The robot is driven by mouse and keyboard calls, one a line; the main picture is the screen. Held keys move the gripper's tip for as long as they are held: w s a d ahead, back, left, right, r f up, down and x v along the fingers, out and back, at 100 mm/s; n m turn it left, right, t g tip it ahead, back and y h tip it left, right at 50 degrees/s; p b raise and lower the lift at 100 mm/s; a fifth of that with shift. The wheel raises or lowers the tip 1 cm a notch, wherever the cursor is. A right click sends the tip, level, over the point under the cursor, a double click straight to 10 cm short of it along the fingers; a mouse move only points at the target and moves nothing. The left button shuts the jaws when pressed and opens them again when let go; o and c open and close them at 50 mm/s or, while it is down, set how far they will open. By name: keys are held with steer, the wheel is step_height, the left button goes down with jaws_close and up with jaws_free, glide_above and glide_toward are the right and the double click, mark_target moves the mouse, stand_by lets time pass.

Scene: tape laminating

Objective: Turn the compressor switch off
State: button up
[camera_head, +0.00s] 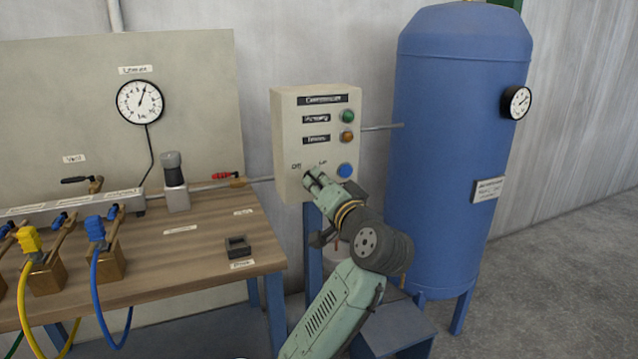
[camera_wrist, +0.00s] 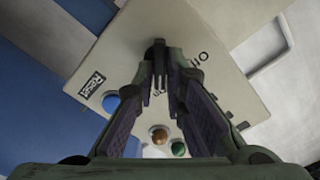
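The compressor control box (camera_head: 285,130) is a cream panel on the wall beside the blue tank. It has a green light, an amber light, a blue button (camera_head: 344,171) and OFF/ON lettering at its lower left. The switch is hidden behind my gripper (camera_head: 314,177) in the head view. In the wrist view a dark switch knob (camera_wrist: 155,46) shows just beyond my gripper (camera_wrist: 166,72). The fingertips are close together at the panel, near or against the knob. I cannot tell whether they grip it or which way it points.
The blue tank (camera_head: 450,130) with a gauge (camera_head: 516,102) stands right of the box. A wooden workbench (camera_head: 190,245) with clamps, hoses and a small black tray (camera_head: 237,246) is at the left. A larger gauge (camera_head: 140,102) hangs on its backboard. Bare floor lies at the right.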

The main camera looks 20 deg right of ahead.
jaws_close()
steer(key=shift+n, duration=0.3)
steer(key=shift+n+b, duration=0.5)
steer(key=shift+n, duration=0.5)
steer(key=n+b, duration=0.2)
steer(key=n, duration=0.4)
steer(key=shift+a, duration=0.1)
steer(key=n+b, duration=0.2)
steer(key=n, duration=0.3)
steer(key=shift+a+n, duration=0.1)
steer(key=shift+n, duration=0.2)
steer(key=shift+a+n+b, duration=0.1)
steer(key=shift+n+b, duration=0.7)
steer(key=shift+n, duration=1)
steer(key=shift+r, duration=0.1)
steer(key=o, duration=0.5)
jaws_free()
